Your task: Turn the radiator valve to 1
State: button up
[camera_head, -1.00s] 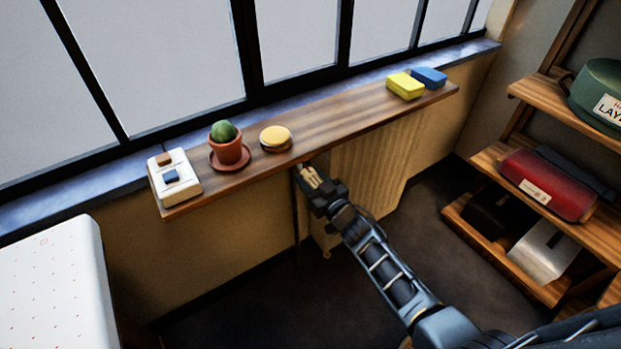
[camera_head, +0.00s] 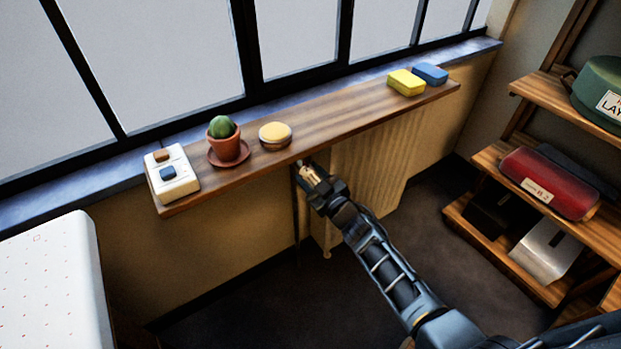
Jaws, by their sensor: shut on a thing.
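The cream ribbed radiator (camera_head: 372,165) stands under the wooden shelf, against the wall. My gripper (camera_head: 307,172) is just below the shelf's front edge, at the radiator's left upper end. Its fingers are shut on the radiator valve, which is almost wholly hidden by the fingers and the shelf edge. The valve's numbers and its setting cannot be read from here. A dark pipe (camera_head: 296,215) runs down from beside the fingertips towards the floor.
The wooden shelf (camera_head: 340,118) overhangs the radiator. On it are a white box with switches (camera_head: 172,176), a potted cactus (camera_head: 226,143), a round yellow-topped tin (camera_head: 275,135), and yellow (camera_head: 406,82) and blue (camera_head: 430,73) sponges. A rack (camera_head: 520,170) stands right.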

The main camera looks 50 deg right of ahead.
jog(key=n+b, duration=0.1)
jog(key=n, duration=0.3)
jog(key=shift+f+n+b, duration=0.1)
jog(key=shift+n+b, duration=0.75)
jog(key=shift+n, duration=1.35)
jog(key=o, duration=1.1)
jog(key=shift+c, duration=0.2)
jog(key=shift+s, duration=0.1)
jog(key=v, duration=0.7)
jog(key=shift+s+b, duration=0.35)
jog(key=shift+b, duration=0.05)
jog(key=shift+a, duration=0.15)
